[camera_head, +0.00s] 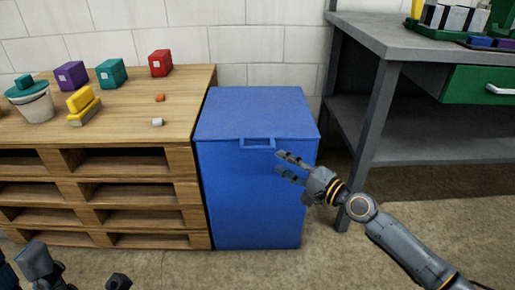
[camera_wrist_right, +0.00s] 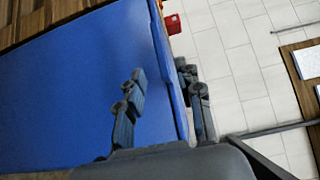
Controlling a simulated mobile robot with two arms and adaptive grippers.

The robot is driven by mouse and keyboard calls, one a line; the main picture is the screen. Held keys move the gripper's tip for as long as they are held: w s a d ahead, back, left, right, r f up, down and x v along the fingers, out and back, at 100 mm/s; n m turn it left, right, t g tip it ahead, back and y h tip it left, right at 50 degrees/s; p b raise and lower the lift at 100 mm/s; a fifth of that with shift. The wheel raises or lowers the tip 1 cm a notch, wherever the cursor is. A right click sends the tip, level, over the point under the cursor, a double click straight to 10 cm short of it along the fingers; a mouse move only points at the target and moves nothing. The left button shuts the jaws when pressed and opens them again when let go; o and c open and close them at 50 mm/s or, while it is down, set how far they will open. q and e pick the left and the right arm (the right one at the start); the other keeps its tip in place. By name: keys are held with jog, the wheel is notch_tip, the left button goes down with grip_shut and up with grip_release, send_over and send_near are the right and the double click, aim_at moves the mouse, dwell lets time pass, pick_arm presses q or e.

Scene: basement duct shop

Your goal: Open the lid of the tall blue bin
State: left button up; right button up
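The tall blue bin (camera_head: 250,195) stands on the floor between the pallet stack and the grey workbench. Its flat lid (camera_head: 255,112) is down, with a handle (camera_head: 257,143) at the middle of the front edge. My right gripper (camera_head: 279,163) is open and empty, just right of the handle near the front edge. In the right wrist view, its two fingers (camera_wrist_right: 163,95) are apart and the bin's blue surface (camera_wrist_right: 75,90) fills the left side. Contact cannot be told. My left gripper (camera_head: 77,270) shows partly at the bottom left, fingers apart, away from the bin.
The wooden pallet stack (camera_head: 190,110) left of the bin holds a pot (camera_head: 33,104) and several coloured blocks. The grey workbench (camera_head: 390,35) with a green drawer (camera_head: 470,88) stands on the right, its leg close to the bin. Floor in front is clear.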

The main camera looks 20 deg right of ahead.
aim_at(260, 150)
jog(key=x, duration=1)
jog(key=shift+w+f, duration=0.1)
jog(key=shift+w, duration=0.15)
grip_shut()
